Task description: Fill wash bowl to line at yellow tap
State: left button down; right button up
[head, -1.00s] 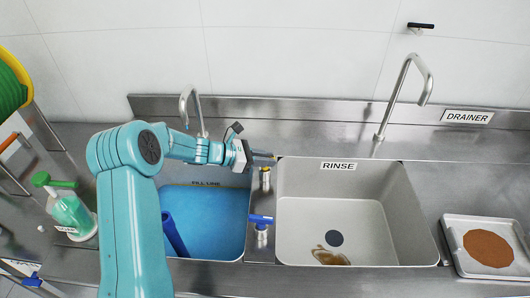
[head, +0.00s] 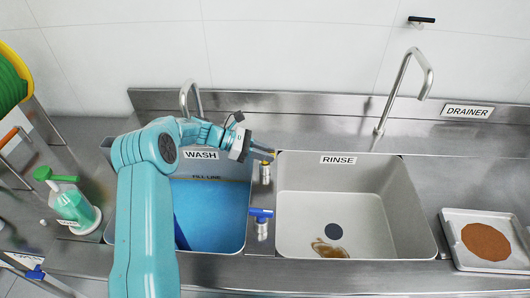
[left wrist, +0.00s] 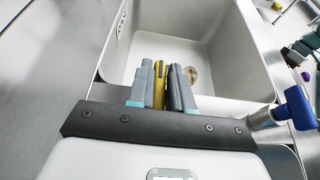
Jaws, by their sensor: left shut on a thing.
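The wash bowl (head: 212,225) is the left basin, marked WASH, and holds blue water. The water surface lies near the FILL LINE mark (head: 206,178) on the back wall; I cannot tell whether it exactly meets the line. The yellow tap (head: 269,153) stands on the divider between the two basins. My left gripper (head: 258,150) is shut on its lever. In the left wrist view, the yellow lever (left wrist: 160,82) shows between the closed fingers (left wrist: 161,88). My arm hides part of the wash bowl's left side. My right gripper is not in view.
The blue-handled tap (head: 261,213) stands nearer on the divider. The rinse basin (head: 390,190), with a brown patch near its drain, is to the right. A tray (head: 450,235) lies at far right, and a green-topped bottle (head: 74,207) at left. Curved spouts rise behind both basins.

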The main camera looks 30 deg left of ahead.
pick_arm(q)
jog(key=c, duration=1.1)
grip_release()
jog(key=shift+b+v, duration=0.85)
jog(key=shift+v, duration=5.2)
jog(key=shift+w, duration=0.1)
